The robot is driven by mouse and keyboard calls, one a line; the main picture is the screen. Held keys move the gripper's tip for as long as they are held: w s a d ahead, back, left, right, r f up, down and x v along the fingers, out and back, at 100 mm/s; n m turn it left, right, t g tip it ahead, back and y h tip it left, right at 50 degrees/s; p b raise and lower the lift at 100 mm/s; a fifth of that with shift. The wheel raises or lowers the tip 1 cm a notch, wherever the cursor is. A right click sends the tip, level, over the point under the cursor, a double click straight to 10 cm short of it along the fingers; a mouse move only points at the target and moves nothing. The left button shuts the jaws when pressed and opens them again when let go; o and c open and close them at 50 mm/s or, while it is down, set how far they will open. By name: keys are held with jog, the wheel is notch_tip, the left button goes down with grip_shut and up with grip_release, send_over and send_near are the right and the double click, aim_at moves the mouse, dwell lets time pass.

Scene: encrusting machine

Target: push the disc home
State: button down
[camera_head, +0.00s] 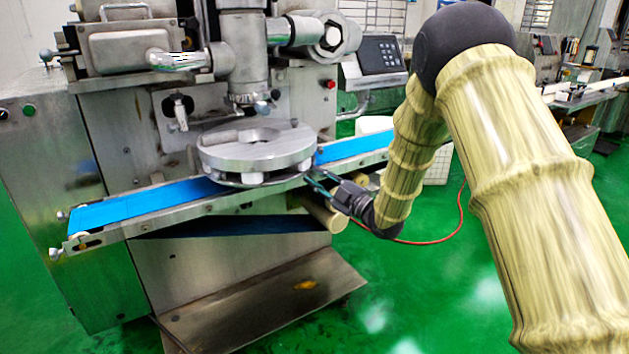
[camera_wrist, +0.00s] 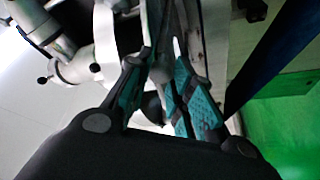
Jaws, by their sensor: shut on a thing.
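A thick round steel disc (camera_head: 258,148) lies over the blue conveyor belt, below the machine's vertical head. Small blocks show under its edge, with a thin round rim below them. My gripper (camera_head: 316,182) is low at the right side of the disc, beside the conveyor's front rail. In the wrist view, the teal-padded fingers (camera_wrist: 160,85) are close about a thin edge. It appears to be the disc's lower rim, but the contact is dark and partly hidden by the fingers. I cannot tell how far in the disc sits.
The blue conveyor belt (camera_head: 145,203) runs past both sides of the disc, with a metal rail along its front. A steel shelf (camera_head: 265,300) juts out below. A control panel (camera_head: 379,55) stands at the back right. Green floor is open in front.

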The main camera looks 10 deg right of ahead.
jog(key=c, duration=1.3)
grip_release()
jog(key=shift+o, duration=0.2)
jog(key=shift+s+d, duration=0.1)
jog(key=v, duration=1.2)
jog(key=shift+f, duration=0.1)
